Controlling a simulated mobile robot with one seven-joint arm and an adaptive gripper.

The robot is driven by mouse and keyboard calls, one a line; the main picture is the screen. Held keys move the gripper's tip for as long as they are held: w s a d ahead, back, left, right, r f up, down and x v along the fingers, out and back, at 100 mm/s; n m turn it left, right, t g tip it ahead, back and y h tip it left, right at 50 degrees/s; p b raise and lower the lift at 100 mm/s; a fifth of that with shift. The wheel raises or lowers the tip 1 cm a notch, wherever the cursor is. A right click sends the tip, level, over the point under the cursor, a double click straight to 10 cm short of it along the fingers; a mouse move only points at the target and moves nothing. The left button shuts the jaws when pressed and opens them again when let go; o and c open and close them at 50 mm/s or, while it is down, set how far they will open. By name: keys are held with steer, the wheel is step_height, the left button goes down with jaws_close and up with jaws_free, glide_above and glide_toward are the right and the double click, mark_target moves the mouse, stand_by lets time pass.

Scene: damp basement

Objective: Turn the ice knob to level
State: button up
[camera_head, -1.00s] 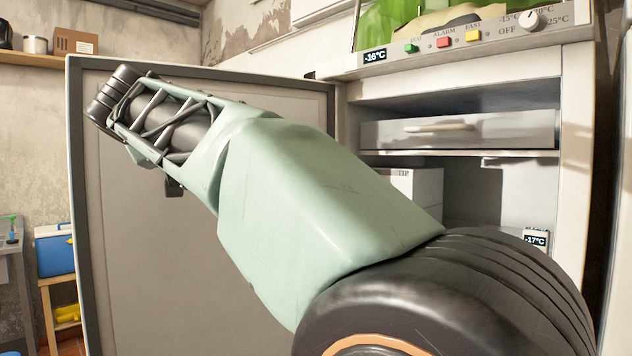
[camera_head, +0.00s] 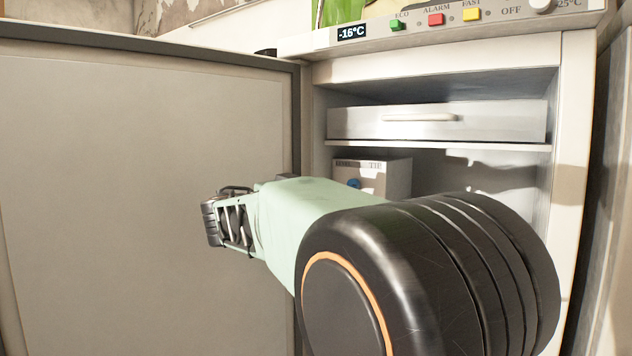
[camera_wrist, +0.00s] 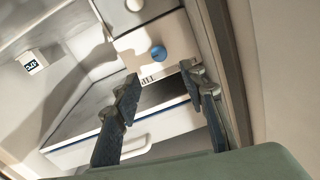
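A blue knob (camera_head: 354,184) sits on the front of a pale box (camera_head: 392,178) inside the open freezer, below the drawer. The lower part of the box is hidden behind my arm in the head view. In the wrist view, which is turned over, the blue knob (camera_wrist: 158,53) shows on the pale box (camera_wrist: 128,42), just beyond my fingertips. My gripper (camera_wrist: 161,76) is open and empty, with one finger on either side of the knob's line. It appears apart from the knob. The gripper is hidden in the head view. The knob's setting is too small to read.
The open freezer door (camera_head: 150,180) stands at the left, close to my arm. A drawer (camera_head: 440,122) with a handle is above the box. The top panel holds a -16°C display (camera_head: 352,33), coloured buttons and a white dial (camera_head: 543,5). A small display (camera_wrist: 32,66) is inside.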

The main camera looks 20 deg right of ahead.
mark_target(352, 184)
steer(key=p+x, duration=0.2)
steer(key=x, duration=0.8)
steer(key=shift+w+d, duration=0.15)
steer(key=shift+d, duration=0.05)
jaws_close()
